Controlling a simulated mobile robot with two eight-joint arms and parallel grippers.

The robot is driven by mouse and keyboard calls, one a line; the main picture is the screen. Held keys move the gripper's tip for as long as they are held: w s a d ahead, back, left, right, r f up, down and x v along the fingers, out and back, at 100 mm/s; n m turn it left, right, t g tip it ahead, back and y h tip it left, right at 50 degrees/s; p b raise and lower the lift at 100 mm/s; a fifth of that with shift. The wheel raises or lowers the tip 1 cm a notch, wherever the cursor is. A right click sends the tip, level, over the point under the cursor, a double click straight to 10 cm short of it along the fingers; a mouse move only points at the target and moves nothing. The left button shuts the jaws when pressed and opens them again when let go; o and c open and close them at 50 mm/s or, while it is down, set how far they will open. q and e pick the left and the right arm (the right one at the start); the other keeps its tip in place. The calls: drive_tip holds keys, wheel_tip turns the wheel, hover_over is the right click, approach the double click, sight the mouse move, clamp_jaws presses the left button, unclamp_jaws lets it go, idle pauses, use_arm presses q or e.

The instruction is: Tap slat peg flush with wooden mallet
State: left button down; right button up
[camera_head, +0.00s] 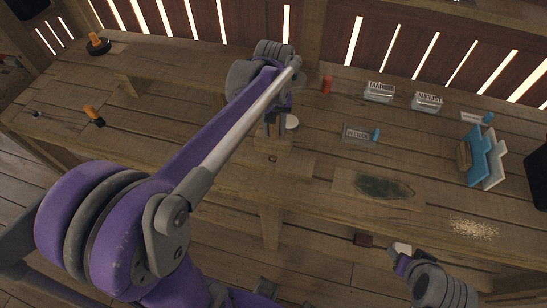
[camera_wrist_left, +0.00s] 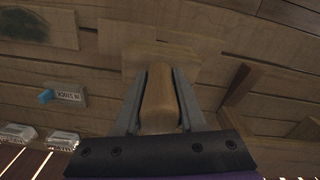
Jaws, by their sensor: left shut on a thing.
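My left gripper (camera_head: 276,128) is over the workbench, left of its middle. In the left wrist view the left gripper (camera_wrist_left: 160,105) is shut on a rounded wooden piece (camera_wrist_left: 160,100), which looks like part of the mallet. The rest of that piece is hidden by the fingers and arm. A light wooden slat (camera_head: 290,163) lies on the bench just in front of the gripper. A small dark spot (camera_head: 272,158) on it may be the peg; its height cannot be told. My right gripper (camera_head: 402,262) is low at the bench's front right; its fingers are unclear.
Labelled clear holders (camera_head: 378,92) and a red piece (camera_head: 327,85) stand toward the back. A dark-stained board (camera_head: 380,188) lies right of the slat. Blue and white panels (camera_head: 480,155) stand far right. Orange-handled tools (camera_head: 94,115) lie left. A pale granular patch (camera_head: 474,229) is front right.

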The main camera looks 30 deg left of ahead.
sight(273, 137)
use_arm(q)
drive_tip(key=shift+s, duration=0.1)
wheel_tip(273, 137, down, 5)
drive_tip(key=b, duration=0.2)
drive_tip(key=shift+b, duration=0.4)
drive_tip(key=shift+r, duration=0.5)
drive_tip(key=shift+s+r+p, duration=0.15)
drive_tip(key=shift+s+p, duration=0.05)
drive_tip(key=shift+p, duration=0.15)
drive_tip(key=shift+w+r+p, duration=0.3)
drive_tip(key=shift+r, duration=0.1)
wheel_tip(273, 137, up, 2)
drive_tip(key=shift+r+p, duration=0.2)
drive_tip(key=shift+p, duration=0.45)
drive_tip(key=shift+f, duration=0.1)
use_arm(e)
drive_tip(key=shift+f, duration=0.25)
drive_tip(key=shift+s, duration=0.15)
